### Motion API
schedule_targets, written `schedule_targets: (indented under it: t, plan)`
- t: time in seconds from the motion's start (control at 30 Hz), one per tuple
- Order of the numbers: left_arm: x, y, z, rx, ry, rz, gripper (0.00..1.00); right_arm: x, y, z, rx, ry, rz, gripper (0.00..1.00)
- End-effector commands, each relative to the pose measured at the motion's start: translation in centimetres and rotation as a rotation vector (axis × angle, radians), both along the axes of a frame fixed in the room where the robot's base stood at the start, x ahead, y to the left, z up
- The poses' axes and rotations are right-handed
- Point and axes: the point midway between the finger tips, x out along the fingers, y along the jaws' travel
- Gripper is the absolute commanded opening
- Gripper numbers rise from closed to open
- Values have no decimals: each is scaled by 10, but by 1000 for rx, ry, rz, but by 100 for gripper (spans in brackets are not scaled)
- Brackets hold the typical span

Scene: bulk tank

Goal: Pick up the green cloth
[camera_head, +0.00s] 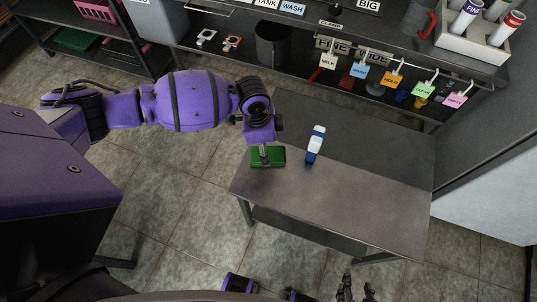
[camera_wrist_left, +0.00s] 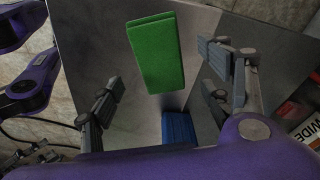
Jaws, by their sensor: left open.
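The green cloth (camera_head: 275,158) lies folded flat on the near-left part of the metal table. My left gripper (camera_head: 263,153) is over it, hiding part of it in the head view. In the left wrist view, the cloth (camera_wrist_left: 157,55) shows as a green rectangle between and beyond the spread fingers of my left gripper (camera_wrist_left: 168,95). These fingers are open and empty. My right gripper (camera_head: 357,288) is at the bottom edge of the head view, away from the table, with its fingers apart and nothing seen between them.
A blue-and-white bottle (camera_head: 315,145) is on the metal table (camera_head: 350,195), right of the cloth. The table's right side is clear. A shelf behind has hanging coloured tags (camera_head: 393,79) and a dark bucket (camera_head: 273,45). A blue object (camera_wrist_left: 179,128) shows low in the wrist view.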

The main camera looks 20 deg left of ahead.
Motion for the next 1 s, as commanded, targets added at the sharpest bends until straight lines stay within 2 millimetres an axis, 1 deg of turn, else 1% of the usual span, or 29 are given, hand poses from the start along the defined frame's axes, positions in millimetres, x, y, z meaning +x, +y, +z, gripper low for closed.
schedule_targets:
  t: [0.03, 0.1, 0.23, 0.33, 0.5, 0.53, 0.9, 0.93, 1.0]
  plan:
    - [0, -1, -9, -1, 2, 0, 72, -1, 0, -1, 0, 2, 0, 40]
    - [0, -3, -20, 0, 3, 0, 72, -2, 0, -2, 0, 4, 0, 40]
    - [1, -4, -35, 0, 1, 1, 72, -3, 0, -5, -1, 10, 0, 40]
    - [2, -5, -39, -1, 0, 0, 72, -4, 0, -5, -1, 11, 0, 40]
    - [2, -5, -39, -2, -2, 0, 72, -4, 0, -5, -1, 12, 0, 40]
    - [2, -5, -39, -2, -2, 0, 71, -4, 0, -6, -1, 12, 0, 40]
    - [2, -4, -38, -2, -2, 0, 22, -5, 0, -7, 0, 14, 1, 40]
    - [2, -4, -38, -2, -2, 0, 20, -5, 0, -7, 0, 14, 1, 40]
    - [2, -4, -38, -2, -2, 0, 20, -5, 0, -7, 0, 14, 1, 40]
